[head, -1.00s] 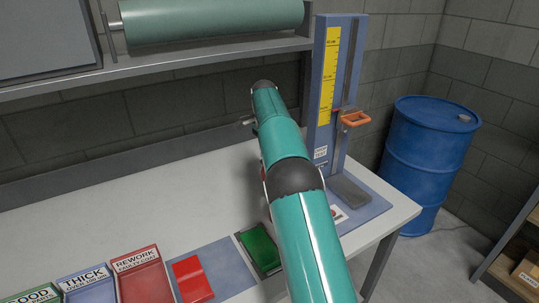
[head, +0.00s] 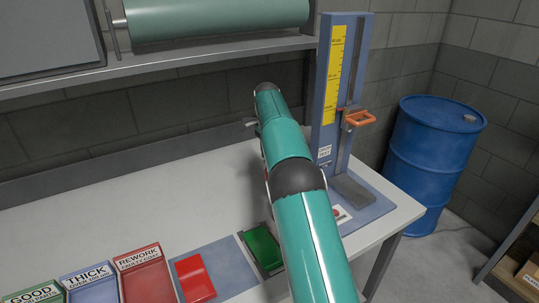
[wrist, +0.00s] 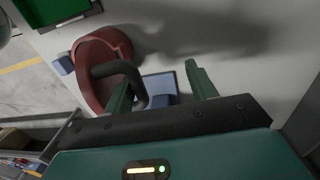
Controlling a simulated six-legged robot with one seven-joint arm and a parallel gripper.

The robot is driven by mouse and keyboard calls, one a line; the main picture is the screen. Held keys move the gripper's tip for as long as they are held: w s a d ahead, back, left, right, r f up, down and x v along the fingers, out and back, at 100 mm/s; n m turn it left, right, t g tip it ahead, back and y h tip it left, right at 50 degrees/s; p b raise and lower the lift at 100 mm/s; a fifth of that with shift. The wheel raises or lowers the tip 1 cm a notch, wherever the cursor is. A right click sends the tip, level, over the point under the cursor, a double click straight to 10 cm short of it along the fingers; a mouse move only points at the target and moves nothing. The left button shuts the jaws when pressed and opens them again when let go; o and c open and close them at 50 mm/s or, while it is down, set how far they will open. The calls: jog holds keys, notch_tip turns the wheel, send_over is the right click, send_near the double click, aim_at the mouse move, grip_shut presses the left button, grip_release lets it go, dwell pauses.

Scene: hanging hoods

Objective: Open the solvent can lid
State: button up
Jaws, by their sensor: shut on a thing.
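The red solvent can (wrist: 92,85) is at the upper left in the wrist view, with a dark curved handle (wrist: 112,68) over it. My gripper (wrist: 157,76) has green fingers that stand apart in the picture. The left finger lies against the dark handle, and the handle's bend reaches between the fingers. The grip looks to be on this handle, but the exact contact is partly hidden. Whether the lid is raised is not clear. In the head view my teal arm reaches over the bench and hides the can and my gripper.
The white bench (head: 130,190) holds a blue gauge stand (head: 325,100) with an orange handle (head: 360,118). Red, blue and green trays, a red block (head: 194,278) and a green block (head: 262,246) lie in front. A shelf (head: 180,62) overhangs the bench; a blue drum (head: 432,155) stands right.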

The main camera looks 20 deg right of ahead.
jog(key=shift+w+a+r, duration=0.1)
jog(key=shift+w+r, duration=0.05)
jog(key=shift+r, duration=0.35)
jog(key=shift+c, duration=0.2)
